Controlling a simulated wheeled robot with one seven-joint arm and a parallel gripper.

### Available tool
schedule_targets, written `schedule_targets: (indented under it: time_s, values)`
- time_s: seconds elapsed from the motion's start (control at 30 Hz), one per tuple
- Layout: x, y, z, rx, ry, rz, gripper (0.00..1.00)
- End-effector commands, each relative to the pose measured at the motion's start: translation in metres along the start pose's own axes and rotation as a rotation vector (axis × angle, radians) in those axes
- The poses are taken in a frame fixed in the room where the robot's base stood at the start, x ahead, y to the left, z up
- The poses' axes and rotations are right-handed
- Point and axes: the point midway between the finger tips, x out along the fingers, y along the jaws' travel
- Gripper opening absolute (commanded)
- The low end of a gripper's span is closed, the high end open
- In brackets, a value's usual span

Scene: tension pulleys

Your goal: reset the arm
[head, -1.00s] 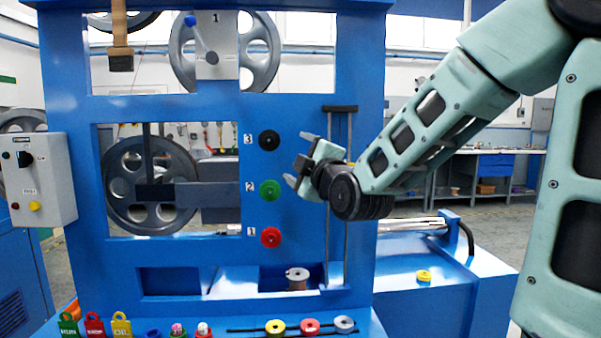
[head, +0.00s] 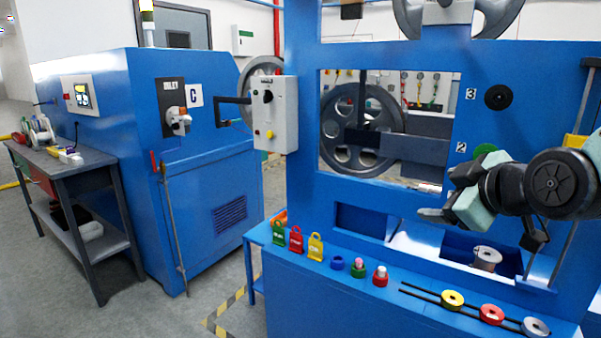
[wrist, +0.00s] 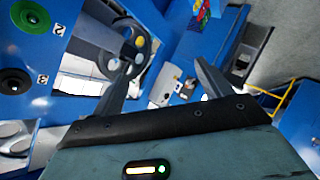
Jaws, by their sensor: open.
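My gripper (head: 440,194) is at the right of the head view, in front of the blue pulley machine (head: 300,190). Its fingers point left, and it hides the lower part of the panel near the number 2. In the wrist view my gripper (wrist: 165,85) shows two dark fingers spread apart with nothing between them. The green knob (head: 485,150) is partly hidden just above my wrist, and the black knob (head: 498,97) is above that. Both knobs also show at the left of the wrist view.
Green, red and yellow tags (head: 296,240) and several small spools (head: 452,299) sit on the machine's front ledge. A metal spool (head: 487,257) lies in a recess below my gripper. A grey control box (head: 275,113), a blue cabinet (head: 200,215) and a workbench (head: 85,165) stand left. Floor in front is clear.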

Motion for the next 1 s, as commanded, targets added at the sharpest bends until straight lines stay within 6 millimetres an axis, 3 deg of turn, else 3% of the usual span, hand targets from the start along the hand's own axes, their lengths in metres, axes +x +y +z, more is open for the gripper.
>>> schedule_targets:
  time_s: [0.03, 0.2, 0.3, 0.4, 0.5, 0.6, 1.0]
  values:
    - [-0.003, -0.036, -0.005, 0.045, -0.044, -0.119, 0.78]
    - [-0.042, -0.152, 0.003, 0.188, -0.309, -0.464, 0.78]
    - [-0.080, -0.201, 0.017, 0.231, -0.508, -0.592, 0.78]
    - [-0.114, -0.230, 0.030, 0.245, -0.680, -0.655, 0.78]
    - [-0.138, -0.244, 0.040, 0.246, -0.799, -0.677, 0.78]
    - [-0.150, -0.249, 0.045, 0.245, -0.859, -0.681, 0.78]
    - [-0.152, -0.250, 0.047, 0.247, -0.872, -0.681, 0.78]
